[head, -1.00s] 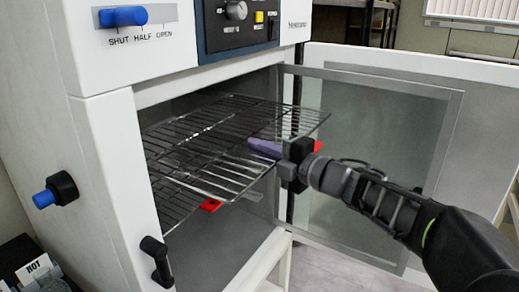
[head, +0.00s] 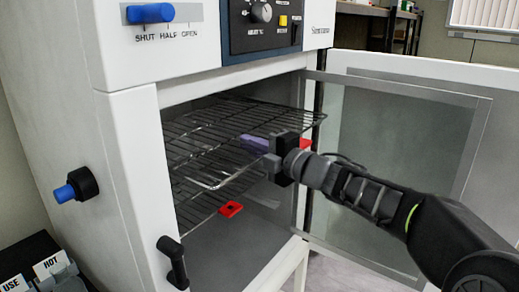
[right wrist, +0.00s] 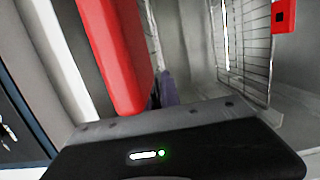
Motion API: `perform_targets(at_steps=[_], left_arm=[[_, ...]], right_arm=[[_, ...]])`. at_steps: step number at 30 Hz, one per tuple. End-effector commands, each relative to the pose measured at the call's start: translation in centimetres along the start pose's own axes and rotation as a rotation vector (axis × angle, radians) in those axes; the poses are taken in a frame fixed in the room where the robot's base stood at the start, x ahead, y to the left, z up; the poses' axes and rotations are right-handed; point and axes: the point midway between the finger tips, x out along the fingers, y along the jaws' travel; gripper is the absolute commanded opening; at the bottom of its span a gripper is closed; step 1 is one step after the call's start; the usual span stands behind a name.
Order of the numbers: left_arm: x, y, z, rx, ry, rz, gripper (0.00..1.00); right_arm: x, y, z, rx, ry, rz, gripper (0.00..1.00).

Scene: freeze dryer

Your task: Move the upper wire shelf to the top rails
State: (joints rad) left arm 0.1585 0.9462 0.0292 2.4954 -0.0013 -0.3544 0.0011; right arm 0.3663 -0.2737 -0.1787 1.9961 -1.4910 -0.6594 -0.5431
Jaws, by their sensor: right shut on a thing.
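The upper wire shelf (head: 232,118) is a silver grid partly inside the freeze dryer chamber, its front part at the opening. My right gripper (head: 271,160) is shut at its front edge, where a red piece (head: 305,145) and a purple piece (head: 255,142) show beside the jaws. The red piece fills much of the left of the right wrist view (right wrist: 118,55). The exact grip is hidden by the gripper body. The top rails cannot be made out under the cabinet's upper edge. My left gripper is not in view.
A lower wire shelf (head: 197,205) with a red tag (head: 231,209) lies below. The glass-panelled door (head: 395,150) stands open on the right, close behind my right arm. A black latch handle (head: 173,262) sticks out from the left front frame.

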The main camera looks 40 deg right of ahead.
Motion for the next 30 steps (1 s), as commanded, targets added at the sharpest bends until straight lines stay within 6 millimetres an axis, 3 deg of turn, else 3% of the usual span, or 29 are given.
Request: perform_targets(at_steps=[12,30], left_arm=[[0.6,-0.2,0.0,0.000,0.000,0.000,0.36],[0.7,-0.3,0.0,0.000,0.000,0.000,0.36]], right_arm=[[3.4,0.2,-0.6,-0.002,0.002,0.005,0.00],[4.5,0.3,-0.8,-0.002,0.002,0.005,0.00]])
